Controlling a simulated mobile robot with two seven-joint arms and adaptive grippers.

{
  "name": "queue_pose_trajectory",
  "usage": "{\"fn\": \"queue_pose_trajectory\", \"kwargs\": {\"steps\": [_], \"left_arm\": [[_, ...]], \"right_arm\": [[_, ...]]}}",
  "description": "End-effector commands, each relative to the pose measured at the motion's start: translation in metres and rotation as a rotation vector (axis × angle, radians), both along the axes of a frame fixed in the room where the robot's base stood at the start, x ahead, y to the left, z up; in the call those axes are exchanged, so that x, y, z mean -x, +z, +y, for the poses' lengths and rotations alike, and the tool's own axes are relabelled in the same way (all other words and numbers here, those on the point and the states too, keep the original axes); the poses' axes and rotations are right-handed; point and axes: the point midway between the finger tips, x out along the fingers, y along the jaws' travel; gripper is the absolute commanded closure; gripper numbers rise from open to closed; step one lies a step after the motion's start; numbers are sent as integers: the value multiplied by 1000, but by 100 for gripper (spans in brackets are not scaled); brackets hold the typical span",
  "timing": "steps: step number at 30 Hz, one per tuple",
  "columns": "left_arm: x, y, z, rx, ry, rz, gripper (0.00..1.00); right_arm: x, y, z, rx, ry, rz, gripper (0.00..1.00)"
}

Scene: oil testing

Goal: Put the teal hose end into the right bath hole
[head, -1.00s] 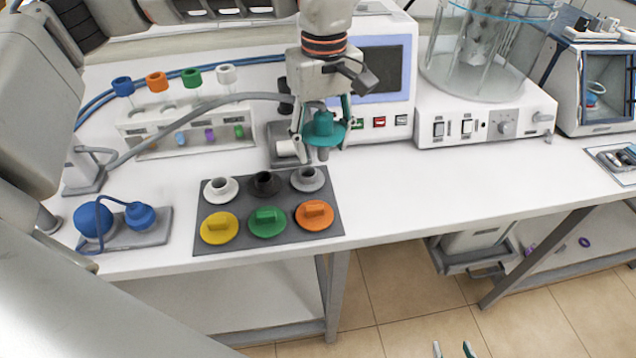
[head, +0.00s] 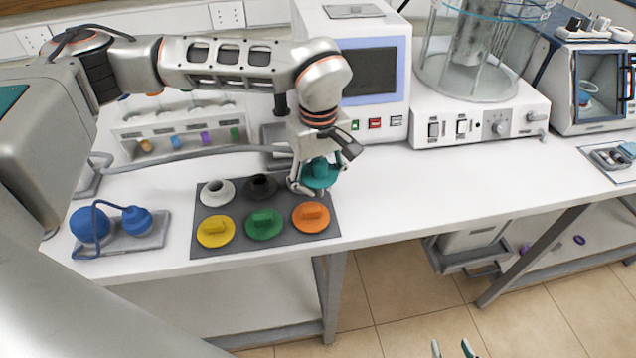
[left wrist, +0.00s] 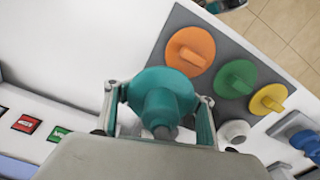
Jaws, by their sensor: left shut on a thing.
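The teal hose end (head: 320,173) is held in my left gripper (head: 315,185), over the back right corner of the dark grey mat (head: 238,196). The grey hose (head: 190,155) runs from the left to the gripper. The mat's back right grey ring is hidden behind the gripper. I cannot tell whether the hose end touches it. My right gripper (head: 453,350) is open and empty at the bottom edge.
A white ring (head: 217,192), a black ring (head: 261,186) and yellow (head: 215,231), green (head: 265,224) and orange (head: 311,217) lids are on the mat. A screen instrument (head: 368,80) and glass vessel (head: 475,60) stand behind. The bench right of the mat is clear.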

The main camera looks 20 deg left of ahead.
Motion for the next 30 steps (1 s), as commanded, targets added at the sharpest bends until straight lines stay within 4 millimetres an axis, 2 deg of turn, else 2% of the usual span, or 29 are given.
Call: {"fn": "queue_pose_trajectory", "kwargs": {"steps": [18, 19, 21, 22, 30], "left_arm": [[0, -12, 0, 0, 0, 0, 100], [0, -12, 0, 0, 0, 0, 53], [0, -12, 0, 0, 0, 0, 35], [0, -12, 0, 0, 0, 0, 32], [0, -12, 0, 0, 0, 1, 32]], "right_arm": [[1, -7, 0, 1, 0, 3, 60], [1, -7, 0, 1, 0, 3, 60], [1, -7, 0, 1, 0, 3, 60], [1, -7, 0, 1, 0, 3, 60], [1, -7, 0, 1, 0, 3, 60]]}}
